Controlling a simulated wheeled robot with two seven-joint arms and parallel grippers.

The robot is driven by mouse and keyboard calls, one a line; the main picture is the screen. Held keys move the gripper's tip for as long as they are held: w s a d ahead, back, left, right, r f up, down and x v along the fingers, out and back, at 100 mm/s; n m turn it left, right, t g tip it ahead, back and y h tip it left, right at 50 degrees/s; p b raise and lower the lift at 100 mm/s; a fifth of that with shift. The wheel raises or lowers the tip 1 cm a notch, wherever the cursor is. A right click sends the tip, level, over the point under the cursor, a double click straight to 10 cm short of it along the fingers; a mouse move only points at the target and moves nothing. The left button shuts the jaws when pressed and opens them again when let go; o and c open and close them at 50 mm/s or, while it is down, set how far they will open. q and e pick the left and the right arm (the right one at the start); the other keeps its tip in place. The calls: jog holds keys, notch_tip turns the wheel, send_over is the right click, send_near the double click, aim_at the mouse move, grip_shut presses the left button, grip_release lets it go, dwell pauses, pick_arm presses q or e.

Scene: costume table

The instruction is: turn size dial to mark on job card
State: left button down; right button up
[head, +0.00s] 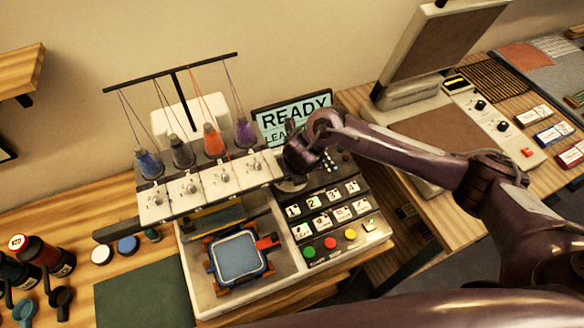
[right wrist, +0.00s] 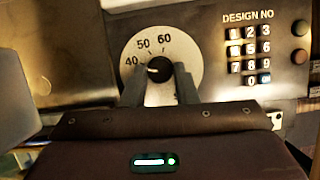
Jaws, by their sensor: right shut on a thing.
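The size dial (right wrist: 188,47) is a pale round plate on the machine panel, with 40, 50 and 60 readable on its upper left. Its black knob (right wrist: 159,66) has a white pointer line, aimed left toward the 40 side. My right gripper (right wrist: 160,78) is shut on the knob, one finger on each side; the fingers and wrist hide the lower dial. In the head view my right gripper (head: 300,160) covers most of the dial. I cannot make out a job card for certain. My left gripper is not in view.
The embroidery machine has a READY screen (head: 292,115), number keys (head: 325,203), coloured buttons (head: 330,243) and a hoop (head: 239,256). A keypad marked DESIGN NO (right wrist: 250,47) sits right of the dial. Thread cones stand left of my arm. A press (head: 440,45) stands on the right table.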

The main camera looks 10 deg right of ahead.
jog(key=shift+w+a+r+m+h+p, duration=0.15)
jog(key=shift+m+h+p, duration=0.2)
jog(key=shift+m, duration=0.35)
jog(key=o, duration=1)
jog(key=shift+f, duration=0.2)
